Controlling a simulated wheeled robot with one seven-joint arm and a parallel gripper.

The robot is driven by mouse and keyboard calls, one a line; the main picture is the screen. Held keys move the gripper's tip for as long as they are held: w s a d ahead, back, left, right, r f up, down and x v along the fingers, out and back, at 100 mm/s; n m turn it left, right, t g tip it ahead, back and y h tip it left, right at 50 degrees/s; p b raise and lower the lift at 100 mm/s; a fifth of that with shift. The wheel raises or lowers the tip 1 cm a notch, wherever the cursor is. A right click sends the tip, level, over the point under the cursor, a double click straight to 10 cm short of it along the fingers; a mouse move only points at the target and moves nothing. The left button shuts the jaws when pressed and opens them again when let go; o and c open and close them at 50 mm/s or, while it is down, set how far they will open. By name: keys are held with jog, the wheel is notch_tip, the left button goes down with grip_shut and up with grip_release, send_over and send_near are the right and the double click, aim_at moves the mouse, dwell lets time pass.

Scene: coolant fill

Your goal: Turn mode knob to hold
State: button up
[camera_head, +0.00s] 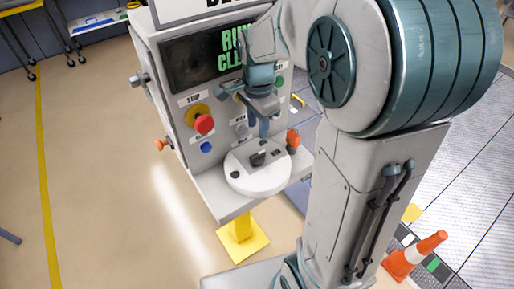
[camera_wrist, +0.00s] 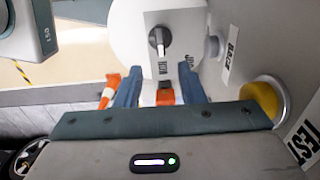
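The mode knob (camera_head: 259,157) is a small dark lever on a white round plate (camera_head: 243,181) that stands out from the grey panel. My gripper (camera_head: 260,122) hangs close above the plate in the head view. In the wrist view its two blue fingers (camera_wrist: 159,76) are apart with no knob between them, and the knob lies beyond their tips.
A red stop button (camera_head: 204,124) on a yellow ring and a blue button (camera_head: 207,147) are left of my gripper. An orange part (camera_head: 293,138) is close on the right. The display (camera_head: 205,55) shows green text, partly hidden. An orange cone (camera_head: 418,253) stands on the floor.

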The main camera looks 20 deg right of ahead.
aim_at(258, 154)
notch_tip(258, 154, down, 11)
jog(key=shift+r+p, duration=0.15)
jog(key=shift+p, duration=0.4)
grip_shut()
